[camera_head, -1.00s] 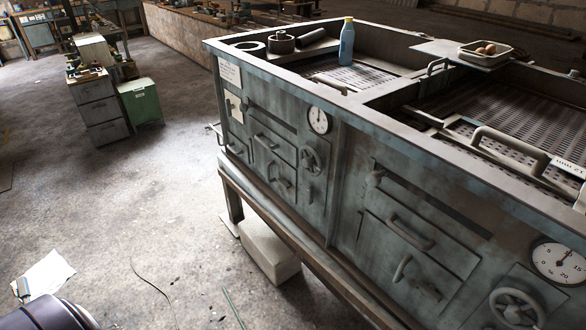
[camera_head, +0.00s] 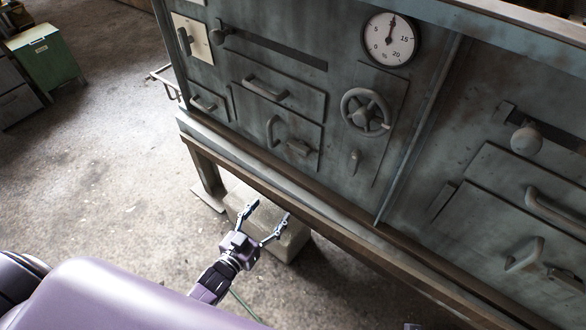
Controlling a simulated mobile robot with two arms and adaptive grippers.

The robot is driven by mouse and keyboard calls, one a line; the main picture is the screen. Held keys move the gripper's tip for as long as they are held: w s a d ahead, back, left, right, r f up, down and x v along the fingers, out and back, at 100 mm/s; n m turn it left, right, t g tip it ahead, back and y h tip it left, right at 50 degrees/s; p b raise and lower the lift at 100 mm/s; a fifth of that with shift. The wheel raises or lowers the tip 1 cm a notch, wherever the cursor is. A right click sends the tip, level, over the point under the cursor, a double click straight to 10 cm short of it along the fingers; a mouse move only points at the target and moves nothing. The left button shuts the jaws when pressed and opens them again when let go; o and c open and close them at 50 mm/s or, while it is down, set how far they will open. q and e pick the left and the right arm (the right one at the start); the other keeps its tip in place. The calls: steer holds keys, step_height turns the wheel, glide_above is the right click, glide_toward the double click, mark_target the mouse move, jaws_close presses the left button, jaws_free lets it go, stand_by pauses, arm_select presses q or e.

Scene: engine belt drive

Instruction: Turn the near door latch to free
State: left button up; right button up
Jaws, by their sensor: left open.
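The grey-green metal cabinet (camera_head: 340,120) fills the right half of the head view. On its left section is a low door with an upright curved handle (camera_head: 273,131) and a small dark latch (camera_head: 298,148) to the right of that handle. A similar door with a curved handle (camera_head: 524,255) is on the right section, with a dark latch-like piece (camera_head: 566,279) near the picture edge. Which way either latch is turned is too small to tell. My left gripper (camera_head: 272,207) is open and empty, in front of the cabinet's lower edge and below the left door, apart from it.
A handwheel (camera_head: 366,111), a dial (camera_head: 389,39), a drawer handle (camera_head: 265,89) and a small lever (camera_head: 354,161) are on the cabinet's left section. A bench rail (camera_head: 277,190) runs below, with a pale block (camera_head: 286,238) under it.

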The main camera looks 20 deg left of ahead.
arm_select(q)
step_height(320, 180, up, 7)
steer(key=w+t+h+b, duration=0.2)
steer(key=w+t+b, duration=0.1)
steer(key=m+t+h+b, duration=0.2)
steer(key=b, duration=0.1)
glide_toward(299, 146)
steer(key=f+x, duration=0.1)
steer(key=x, duration=0.6)
steer(key=shift+w, duration=0.4)
arm_select(e)
steer(key=w+v, duration=0.2)
steer(key=v, duration=0.7)
steer(key=shift+s+r+t, duration=0.35)
steer(key=shift+r+t, duration=0.05)
steer(key=shift+r, duration=0.05)
arm_select(q)
steer(key=shift+r, duration=0.15)
arm_select(e)
steer(key=shift+d, duration=0.1)
arm_select(q)
steer(key=c, duration=1.2)
steer(key=shift+o, duration=0.2)
